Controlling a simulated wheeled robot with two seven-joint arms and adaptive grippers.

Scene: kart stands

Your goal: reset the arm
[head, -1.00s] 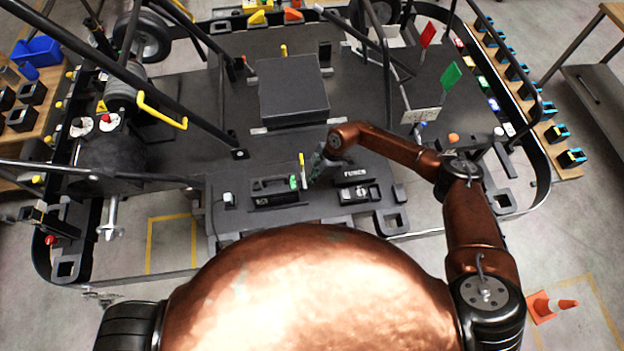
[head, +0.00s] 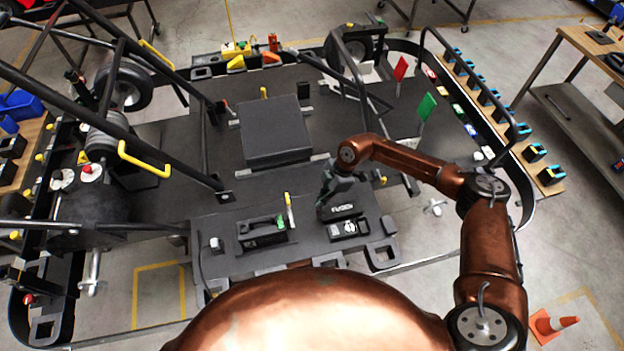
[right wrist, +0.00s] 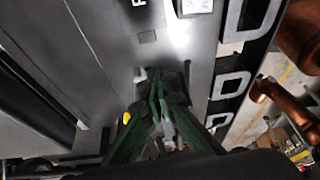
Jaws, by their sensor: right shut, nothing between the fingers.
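My right arm (head: 487,245) comes in from the right, a copper arm bent at the elbow. My right gripper (head: 326,203) points down above the dark kart deck, just behind the panel marked FUSES (head: 343,210). In the right wrist view its green-sided fingers (right wrist: 158,95) are together with nothing between them. The panel lettering shows partly at the top of that view, beside a white switch block (right wrist: 195,6). My left arm and left gripper are not in view.
A black box (head: 273,130) stands on the deck behind the gripper. A slotted holder with a green part (head: 264,228) and a yellow-tipped lever (head: 288,200) lie to its left. Dark frame tubes (head: 110,125) rise at left. Red (head: 400,68) and green flags (head: 426,105) stand at right.

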